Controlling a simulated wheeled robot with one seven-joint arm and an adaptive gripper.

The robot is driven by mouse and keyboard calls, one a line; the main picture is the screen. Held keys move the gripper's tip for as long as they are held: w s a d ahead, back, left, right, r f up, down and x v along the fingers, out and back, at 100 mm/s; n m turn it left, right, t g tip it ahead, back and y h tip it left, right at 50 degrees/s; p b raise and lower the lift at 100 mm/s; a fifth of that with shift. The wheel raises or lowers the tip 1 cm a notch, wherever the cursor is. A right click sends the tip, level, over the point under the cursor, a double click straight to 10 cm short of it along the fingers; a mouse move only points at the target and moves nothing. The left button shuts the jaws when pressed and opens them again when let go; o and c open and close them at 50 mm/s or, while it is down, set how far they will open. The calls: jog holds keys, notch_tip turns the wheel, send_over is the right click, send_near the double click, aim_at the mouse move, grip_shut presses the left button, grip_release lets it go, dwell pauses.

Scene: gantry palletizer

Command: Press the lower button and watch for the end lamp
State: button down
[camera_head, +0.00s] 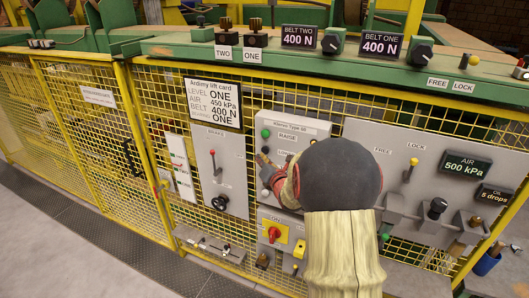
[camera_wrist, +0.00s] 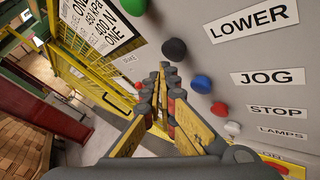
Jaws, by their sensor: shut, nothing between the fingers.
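The lower button is a black round knob (camera_wrist: 174,48) in the wrist view, in line with the LOWER label (camera_wrist: 253,20). In the head view it is a small dark knob (camera_head: 266,149) under a green one. My gripper (camera_wrist: 164,72) is shut and empty, its tips close below and left of the black knob; contact cannot be told. In the head view my gripper (camera_head: 262,160) is at the panel's left side, and my arm hides much of the panel. I cannot pick out the end lamp in either view.
A green button (camera_wrist: 134,5) is above the black one; blue (camera_wrist: 201,84), red (camera_wrist: 219,109) and white (camera_wrist: 232,128) ones follow below. A yellow mesh fence (camera_head: 100,140) surrounds the panels. A lever panel (camera_head: 214,165) stands left of the button panel (camera_head: 292,124).

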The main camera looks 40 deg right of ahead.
jog(key=shift+w+d+f+b, duration=0.1)
jog(key=shift+d+b, duration=0.25)
jog(key=shift+b, duration=0.35)
